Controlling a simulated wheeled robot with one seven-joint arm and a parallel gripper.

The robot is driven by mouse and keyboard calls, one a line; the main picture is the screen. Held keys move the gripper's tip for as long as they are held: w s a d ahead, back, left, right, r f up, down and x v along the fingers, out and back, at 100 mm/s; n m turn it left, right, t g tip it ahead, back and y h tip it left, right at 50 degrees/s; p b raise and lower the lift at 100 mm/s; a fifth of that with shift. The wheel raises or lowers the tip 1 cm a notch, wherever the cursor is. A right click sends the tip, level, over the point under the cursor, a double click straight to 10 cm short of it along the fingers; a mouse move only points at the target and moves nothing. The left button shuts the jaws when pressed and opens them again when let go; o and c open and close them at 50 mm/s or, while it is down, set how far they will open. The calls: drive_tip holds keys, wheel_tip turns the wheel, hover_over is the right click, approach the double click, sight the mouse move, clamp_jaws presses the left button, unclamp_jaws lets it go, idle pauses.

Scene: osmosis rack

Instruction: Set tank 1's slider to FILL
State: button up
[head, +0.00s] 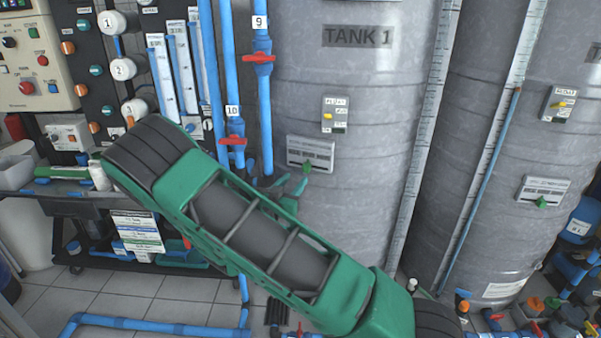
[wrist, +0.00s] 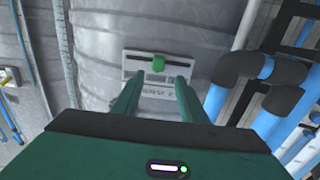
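Tank 1 (head: 350,75) is a tall grey metal cylinder with a "TANK 1" label. Its slider panel (head: 322,153) is a pale plate with a horizontal slot and a green knob (head: 307,167). The knob (wrist: 158,63) stands near the middle of the slot in the wrist view; the panel's lettering is too small to read. My gripper (head: 291,187) is open and empty, just below and left of the knob in the head view. In the wrist view my gripper's fingertips (wrist: 158,80) point at the panel (wrist: 135,64), one on each side of the knob, with no visible contact.
A small plate with a yellow lever (head: 328,116) sits above the slider panel. Blue pipes with red valves (head: 259,58) run left of tank 1. A second tank (head: 500,110) with a similar slider (head: 542,190) stands right. Blue and grey pipes (wrist: 262,68) lie right in the wrist view.

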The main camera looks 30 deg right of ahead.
sight(304, 168)
drive_tip(key=x, duration=0.9)
clamp_jaws()
drive_tip(key=shift+w+a+r, duration=0.1)
drive_tip(key=shift+w+a, duration=0.8)
drive_tip(key=shift+w, duration=0.3)
drive_tip(key=shift+w+a, duration=0.9)
drive_tip(key=shift+w, duration=0.3)
